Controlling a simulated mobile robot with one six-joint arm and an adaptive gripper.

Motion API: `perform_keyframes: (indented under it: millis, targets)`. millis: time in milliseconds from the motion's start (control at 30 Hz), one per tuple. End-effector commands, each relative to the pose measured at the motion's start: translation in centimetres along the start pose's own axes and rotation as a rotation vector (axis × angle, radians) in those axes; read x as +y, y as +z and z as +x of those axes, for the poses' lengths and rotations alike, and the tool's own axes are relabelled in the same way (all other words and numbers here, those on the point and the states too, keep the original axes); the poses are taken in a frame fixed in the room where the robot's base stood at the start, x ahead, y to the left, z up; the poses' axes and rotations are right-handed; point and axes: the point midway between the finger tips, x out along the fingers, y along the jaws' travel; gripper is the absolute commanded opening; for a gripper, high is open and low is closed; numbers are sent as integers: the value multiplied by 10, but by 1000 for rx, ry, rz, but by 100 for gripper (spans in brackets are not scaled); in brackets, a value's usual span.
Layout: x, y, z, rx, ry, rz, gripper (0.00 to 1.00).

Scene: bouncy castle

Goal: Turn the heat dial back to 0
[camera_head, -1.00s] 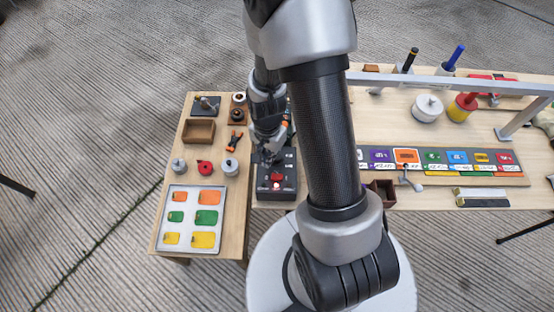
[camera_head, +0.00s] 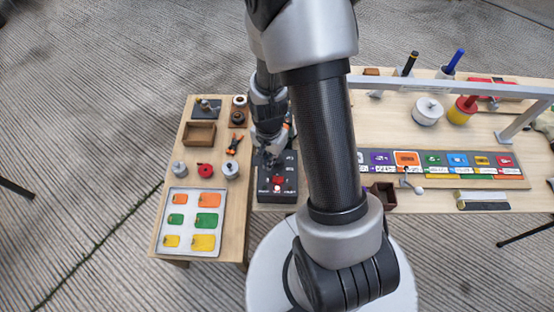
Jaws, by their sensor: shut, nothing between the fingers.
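A black control box (camera_head: 277,196) with a red part (camera_head: 277,181) and white markings sits on the table behind my base. The heat dial cannot be made out; my gripper covers the upper left part of the box. My gripper (camera_head: 272,160) points down at the box's far end, its fingers shut with nothing between them. Whether the fingertips touch the box or a dial cannot be told at this size.
My arm hides the table right of the box. On the left are a tray with coloured tags (camera_head: 165,222), orange-handled pliers (camera_head: 234,143), several small weights and a wooden box (camera_head: 199,133). Right are a row of coloured cards (camera_head: 433,161), a grey rail (camera_head: 440,83) and a small dark box (camera_head: 384,195).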

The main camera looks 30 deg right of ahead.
Motion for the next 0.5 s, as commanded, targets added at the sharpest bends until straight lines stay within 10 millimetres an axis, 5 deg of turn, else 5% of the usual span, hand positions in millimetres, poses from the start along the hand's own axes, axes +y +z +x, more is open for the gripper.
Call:
perform_keyframes:
  millis: [500]
  targets:
    - [19,5,8,-12,16,7,0]
